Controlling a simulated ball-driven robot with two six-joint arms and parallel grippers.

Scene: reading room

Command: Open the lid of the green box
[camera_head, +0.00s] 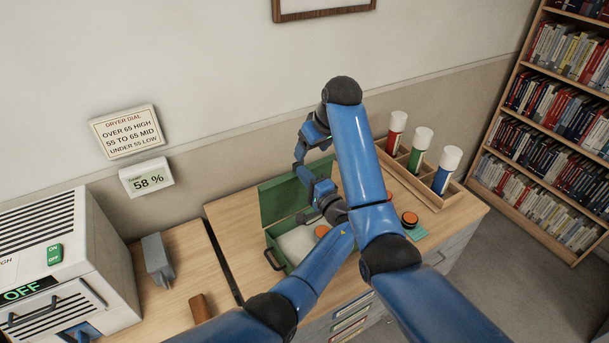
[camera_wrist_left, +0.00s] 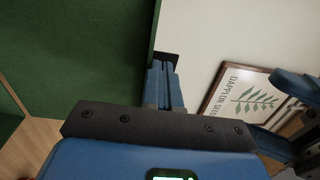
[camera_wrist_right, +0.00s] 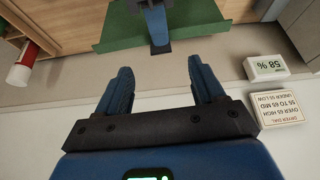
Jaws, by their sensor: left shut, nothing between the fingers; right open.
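The green box (camera_head: 281,259) stands on the wooden cabinet top with its lid (camera_head: 283,197) raised, roughly upright at the back. The inside is pale, with an orange round thing (camera_head: 321,231) in it, partly hidden by my arm. My left gripper (camera_head: 304,174) is shut and empty at the lid's right part. In the left wrist view its fingers (camera_wrist_left: 165,70) are right beside the lid's edge (camera_wrist_left: 80,60); contact is unclear. My right gripper (camera_head: 301,152) is open and empty above and behind the lid. The right wrist view shows its spread fingers (camera_wrist_right: 163,82) and the lid (camera_wrist_right: 195,25) beyond.
A wooden rack (camera_head: 455,198) with red, green and blue white-capped tubes stands at right. An orange-topped jar (camera_head: 409,219) is in front of it. A white dryer (camera_head: 95,260) reading OFF, a grey device (camera_head: 157,258) and a brown block (camera_head: 200,307) are at left. The wall is close behind.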

